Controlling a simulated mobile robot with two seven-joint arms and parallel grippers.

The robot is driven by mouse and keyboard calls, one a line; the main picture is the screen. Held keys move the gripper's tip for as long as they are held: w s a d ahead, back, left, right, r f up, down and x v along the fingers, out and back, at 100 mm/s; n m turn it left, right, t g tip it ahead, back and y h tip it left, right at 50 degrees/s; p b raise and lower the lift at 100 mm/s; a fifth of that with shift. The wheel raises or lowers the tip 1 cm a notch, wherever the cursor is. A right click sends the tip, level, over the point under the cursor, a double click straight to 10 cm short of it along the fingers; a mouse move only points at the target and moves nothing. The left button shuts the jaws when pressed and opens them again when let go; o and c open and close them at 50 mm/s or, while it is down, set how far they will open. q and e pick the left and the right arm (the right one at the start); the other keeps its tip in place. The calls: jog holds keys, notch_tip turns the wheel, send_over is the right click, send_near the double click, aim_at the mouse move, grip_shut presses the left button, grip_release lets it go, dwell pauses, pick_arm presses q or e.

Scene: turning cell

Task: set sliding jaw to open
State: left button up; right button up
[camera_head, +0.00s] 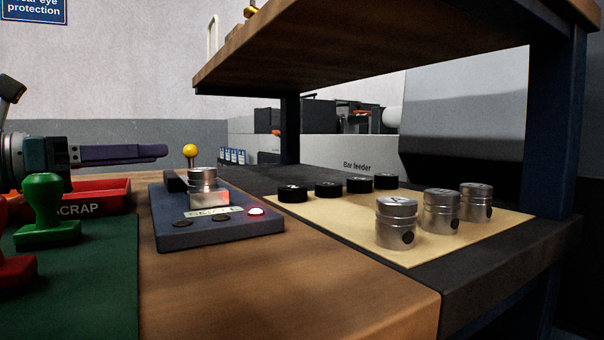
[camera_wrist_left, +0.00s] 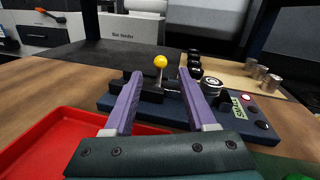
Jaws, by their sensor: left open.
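The blue-grey fixture (camera_head: 175,235) stands on the bench and also shows in the wrist view (camera_wrist_left: 120,102). At its back, a lever with a yellow ball knob (camera_head: 190,150) stands upright near a dark block (camera_head: 175,182) that looks like the sliding jaw. A silver cylinder (camera_head: 202,175) sits on a metal block beside the dark block; I cannot tell whether the jaw touches it. My left gripper (camera_head: 164,151), with purple fingers, is open and level, just left of the knob. In the wrist view the knob (camera_wrist_left: 160,61) appears between the fingertips, beyond them. My right gripper is not in view.
A red scrap tray (camera_head: 115,190) lies below my left gripper. A green stamp (camera_head: 47,212) stands on a green mat at left. Several black discs (camera_head: 292,192) and silver cylinders (camera_head: 397,225) stand on a tan board at right. A wooden shelf (camera_head: 370,45) overhangs the back.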

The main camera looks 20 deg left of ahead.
aim_at(190, 151)
pick_arm(q)
jog(key=shift+w+d+r, duration=0.1)
jog(key=shift+w+d, duration=0.1)
jog(key=shift+w, duration=0.2)
jog(key=shift+p+x, duration=0.45)
jog(key=shift+x, duration=2.65)
jog(key=shift+c, duration=0.3)
grip_shut()
